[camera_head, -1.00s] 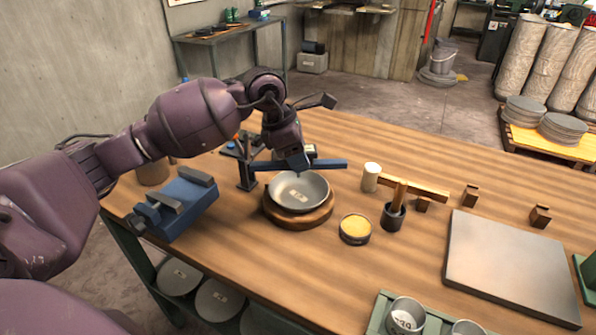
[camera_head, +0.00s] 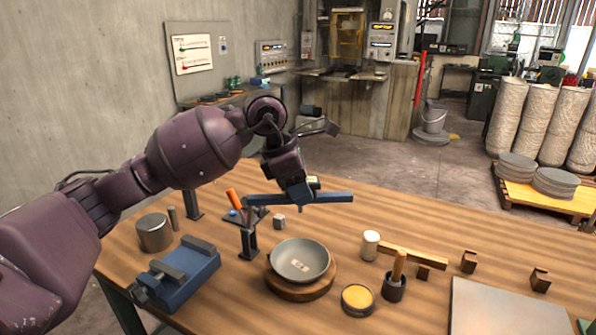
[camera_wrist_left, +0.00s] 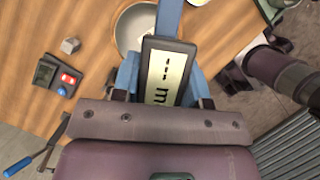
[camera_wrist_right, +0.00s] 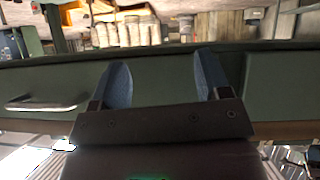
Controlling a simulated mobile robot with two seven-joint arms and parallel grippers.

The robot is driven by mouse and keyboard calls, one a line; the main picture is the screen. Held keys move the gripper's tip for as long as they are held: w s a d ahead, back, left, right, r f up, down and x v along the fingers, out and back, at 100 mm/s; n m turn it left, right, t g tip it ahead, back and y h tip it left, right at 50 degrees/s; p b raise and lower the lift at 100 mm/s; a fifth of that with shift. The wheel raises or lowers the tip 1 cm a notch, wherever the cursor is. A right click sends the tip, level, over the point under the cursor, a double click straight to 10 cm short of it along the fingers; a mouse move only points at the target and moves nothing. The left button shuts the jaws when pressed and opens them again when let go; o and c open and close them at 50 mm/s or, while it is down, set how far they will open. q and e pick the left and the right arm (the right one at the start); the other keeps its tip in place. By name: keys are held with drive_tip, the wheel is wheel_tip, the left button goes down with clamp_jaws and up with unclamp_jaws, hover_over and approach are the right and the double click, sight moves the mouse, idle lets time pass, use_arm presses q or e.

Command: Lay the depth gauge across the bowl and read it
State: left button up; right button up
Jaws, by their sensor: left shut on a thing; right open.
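The depth gauge (camera_head: 325,198) is a blue bar with a small display box. My left gripper (camera_head: 303,190) is shut on it and holds it level in the air, above and behind the bowl and apart from it. In the left wrist view the gauge's display (camera_wrist_left: 165,72) shows dashes and an "m", with no number. The grey metal bowl (camera_head: 300,258) sits upright on a round wooden base (camera_head: 300,290), a small label inside it. It also shows in the left wrist view (camera_wrist_left: 126,35), partly hidden by the gauge. My right gripper (camera_wrist_right: 165,85) is open and empty before a dark green surface.
A blue vise (camera_head: 178,275) and a metal cylinder (camera_head: 154,232) stand left of the bowl. A dark stand (camera_head: 249,240) is just behind-left. A flat plate (camera_head: 505,315) lies front right.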

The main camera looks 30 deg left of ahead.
use_arm(q)
drive_tip(key=shift+w+a+f+b, duration=0.15)
drive_tip(key=shift+w+f+b, duration=0.1)
drive_tip(key=shift+f, duration=2.3)
drive_tip(key=shift+w+a+f+b, duration=0.1)
drive_tip(key=shift+w+f+b, duration=0.15)
drive_tip(key=shift+f, duration=2.25)
drive_tip(key=shift+w+a+f+b, duration=0.2)
drive_tip(key=shift+f+b, duration=0.1)
drive_tip(key=shift+f, duration=2.65)
use_arm(e)
drive_tip(key=shift+s+f, duration=0.2)
drive_tip(key=shift+f, duration=0.55)
use_arm(q)
drive_tip(key=shift+f+b, duration=0.25)
drive_tip(key=shift+b, duration=0.1)
use_arm(e)
drive_tip(key=shift+s+a+f, duration=0.1)
drive_tip(key=shift+f, duration=0.3)
